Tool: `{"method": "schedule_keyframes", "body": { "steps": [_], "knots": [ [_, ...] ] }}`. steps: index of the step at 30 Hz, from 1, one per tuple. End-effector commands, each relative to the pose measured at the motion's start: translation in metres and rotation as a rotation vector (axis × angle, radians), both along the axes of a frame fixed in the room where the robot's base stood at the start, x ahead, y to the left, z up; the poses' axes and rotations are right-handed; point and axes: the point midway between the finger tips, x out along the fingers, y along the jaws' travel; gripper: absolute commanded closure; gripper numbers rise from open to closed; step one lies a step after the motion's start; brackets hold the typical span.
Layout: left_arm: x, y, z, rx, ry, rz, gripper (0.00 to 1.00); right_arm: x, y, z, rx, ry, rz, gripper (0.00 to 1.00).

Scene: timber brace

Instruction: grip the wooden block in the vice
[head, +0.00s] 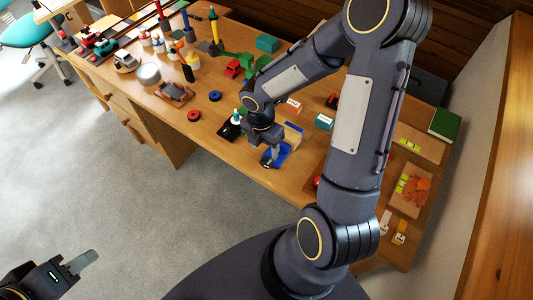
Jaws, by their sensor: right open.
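The blue vice (284,154) stands near the front edge of the wooden table, partly hidden behind my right gripper. My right gripper (268,159) points down right in front of the vice and is open. I cannot tell whether it touches the vice. A tan wooden surface (293,136) shows beside the blue part; I cannot tell whether it is the wooden block or the table. My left gripper (82,262) is at the bottom left, over the floor and away from the table. Its finger shows, but its opening is unclear.
The table (225,110) holds a black item with a teal-tipped bottle left of the vice, and a teal box (324,122) and an orange-white box (292,105) behind it. Several toys and bottles crowd the left end. A green book (446,124) lies at right. My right arm hides much.

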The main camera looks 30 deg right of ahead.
Motion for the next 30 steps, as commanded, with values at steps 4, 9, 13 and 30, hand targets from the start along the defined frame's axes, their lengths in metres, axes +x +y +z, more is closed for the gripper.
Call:
{"method": "schedule_keyframes", "body": {
  "steps": [4,9,13,30],
  "knots": [
    [0.000,0.000,-0.003,0.000,0.000,0.000,0.64,-0.002,-0.001,-0.019,0.002,0.003,0.004,0.43],
    [0.000,0.000,-0.006,0.000,0.001,0.000,0.64,-0.004,-0.001,-0.047,0.002,0.005,0.005,0.43],
    [0.000,0.000,-0.007,0.000,0.000,0.000,0.64,-0.005,-0.002,-0.065,0.001,0.004,0.004,0.43],
    [0.000,0.000,-0.008,0.000,0.000,0.000,0.64,-0.005,-0.002,-0.077,0.000,0.001,0.003,0.60]
  ]
}}
